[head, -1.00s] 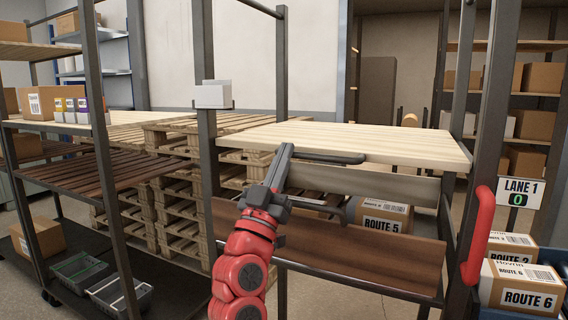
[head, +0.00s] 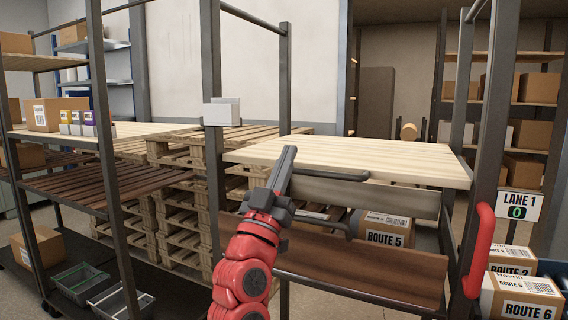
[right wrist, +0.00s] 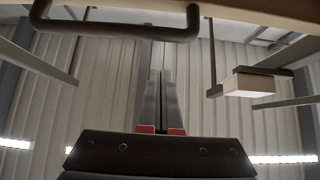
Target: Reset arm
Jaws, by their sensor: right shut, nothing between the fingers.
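My right gripper (head: 288,155) points up in front of a shelf unit with a pale wooden top (head: 390,163). Its two fingers are together with nothing between them. They overlap the front edge of the wooden top in the head view, and I cannot tell how close they are to it. The right wrist view shows the same fingers (right wrist: 160,90) side by side and pointing up. A dark bar handle (right wrist: 115,30) is near the top of that view. My left gripper is not in view.
A red handle (head: 479,250) and a Route 6 box (head: 522,297) are at the right. A rack with dark slatted shelves (head: 105,183) is at the left, with stacked pallets (head: 180,225) behind.

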